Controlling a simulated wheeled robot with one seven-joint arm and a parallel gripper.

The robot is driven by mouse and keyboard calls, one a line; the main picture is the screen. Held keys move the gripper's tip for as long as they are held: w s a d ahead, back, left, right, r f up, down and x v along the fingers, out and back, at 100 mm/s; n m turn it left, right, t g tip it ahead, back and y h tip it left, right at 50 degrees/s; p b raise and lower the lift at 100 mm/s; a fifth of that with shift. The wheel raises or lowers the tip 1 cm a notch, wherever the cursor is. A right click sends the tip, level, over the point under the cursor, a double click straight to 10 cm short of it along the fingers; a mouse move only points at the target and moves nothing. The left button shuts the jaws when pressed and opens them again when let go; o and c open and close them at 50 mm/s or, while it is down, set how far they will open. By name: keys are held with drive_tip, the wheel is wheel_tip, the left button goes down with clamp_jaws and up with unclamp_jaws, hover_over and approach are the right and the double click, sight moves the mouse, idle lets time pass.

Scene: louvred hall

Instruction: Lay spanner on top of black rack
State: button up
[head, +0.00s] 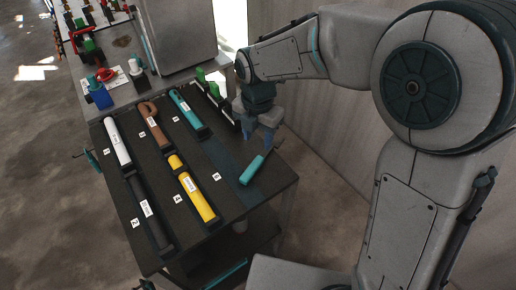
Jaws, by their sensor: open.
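A black-topped bench (215,195) carries a row of labelled tools. I cannot tell for sure which one is the spanner; a short teal-handled tool (252,170) lies by itself near the right edge of the black top, tilted across a dark blue strip. My gripper (262,143) is open, pointing down just above and behind this teal tool, apart from it as far as I can see. A narrow black rack (226,112) with green pieces stands at the back right, partly hidden behind my gripper.
Other tools lie in rows: white (118,142), brown (155,127), teal (187,111), dark grey (146,205) and yellow (195,195). Behind are a blue container (98,95), a red piece (105,75) and a grey cabinet (180,35). A wall stands close on the right.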

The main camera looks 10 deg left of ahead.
drive_tip(key=s+d+r+m+t, duration=0.1)
drive_tip(key=d+r+m, duration=0.2)
drive_tip(key=d+m, duration=0.45)
drive_tip(key=s+d+r+m, duration=0.2)
drive_tip(key=d+r+m, duration=0.2)
drive_tip(key=d+m, duration=0.35)
drive_tip(key=s+d+m+t, duration=0.2)
drive_tip(key=s+d+m, duration=0.6)
drive_tip(key=d+m, duration=0.4)
drive_tip(key=f+m, duration=0.1)
drive_tip(key=m, duration=0.4)
drive_tip(key=shift+s, duration=0.25)
drive_tip(key=shift+r, duration=0.1)
drive_tip(key=shift+c, duration=1)
drive_tip(key=shift+a, duration=0.1)
